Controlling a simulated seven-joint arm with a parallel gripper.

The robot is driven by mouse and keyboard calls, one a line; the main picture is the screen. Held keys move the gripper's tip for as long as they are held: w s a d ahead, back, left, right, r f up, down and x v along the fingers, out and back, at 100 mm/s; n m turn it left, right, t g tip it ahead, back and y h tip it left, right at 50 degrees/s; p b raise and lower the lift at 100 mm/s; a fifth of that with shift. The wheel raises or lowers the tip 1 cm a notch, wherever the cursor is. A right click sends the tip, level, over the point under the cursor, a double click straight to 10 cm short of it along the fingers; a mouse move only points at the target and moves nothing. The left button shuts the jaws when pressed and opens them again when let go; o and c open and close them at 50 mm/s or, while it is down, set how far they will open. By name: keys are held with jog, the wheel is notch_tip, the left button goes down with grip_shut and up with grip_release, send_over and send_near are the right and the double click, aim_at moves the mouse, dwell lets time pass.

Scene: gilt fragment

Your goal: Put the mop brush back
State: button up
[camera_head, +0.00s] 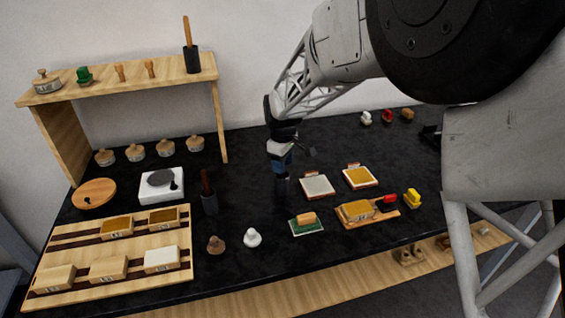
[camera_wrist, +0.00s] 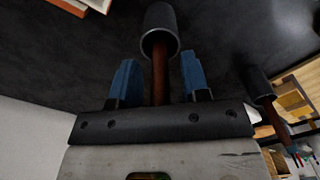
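A brush with a brown handle (camera_wrist: 160,82) stands with its lower end inside a dark round cup (camera_wrist: 161,32) in the wrist view; its bristles are hidden. My gripper (camera_head: 282,172), with blue fingers, points down over the middle of the black table. In the wrist view my gripper (camera_wrist: 160,75) is open, with a gap on each side of the handle. A second dark cup (camera_head: 209,203) with a dark red-brown handle (camera_head: 206,181) stands to the left; it also shows in the wrist view (camera_wrist: 257,86). I cannot tell which brush is the mop brush.
A wooden shelf (camera_head: 125,83) at the back left carries another dark holder (camera_head: 192,62) with a wooden handle. A white scale (camera_head: 161,190) and a wooden tray of blocks (camera_head: 60,255) are left. Two small square trays (camera_head: 317,197) (camera_head: 361,187) lie right of my gripper.

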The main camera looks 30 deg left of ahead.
jog(key=shift+r, duration=0.1)
notch_tip(320, 180, up, 12)
jog(key=shift+r, duration=0.1)
dwell(0.9)
dwell(0.8)
jog(key=shift+d+r, duration=0.1)
jog(key=shift+d, duration=0.2)
jog(key=s+d+r+m, duration=0.2)
jog(key=d+r+m, duration=0.1)
jog(key=d, duration=0.8)
jog(key=s+d+r+m+t, duration=0.1)
jog(key=s+d+r+m, duration=0.15)
jog(key=d, duration=0.85)
jog(key=s+d+r+m, duration=0.2)
jog(key=d+r+m, duration=0.1)
jog(key=d, duration=0.7)
jog(key=s+d+f+m, duration=0.2)
jog(key=s+d+m, duration=0.1)
jog(key=s+d, duration=0.4)
jog(key=s+d+f+m+t, duration=0.1)
jog(key=s+d+f+m, duration=0.1)
jog(key=s+d, duration=0.6)
jog(key=s+d+f+m, duration=0.1)
jog(key=s+d+m, duration=0.3)
jog(key=s+d, duration=0.4)
jog(key=shift+d+f+m+t, duration=0.15)
jog(key=shift+f+m+t, duration=0.15)
jog(key=shift+f+m, duration=0.1)
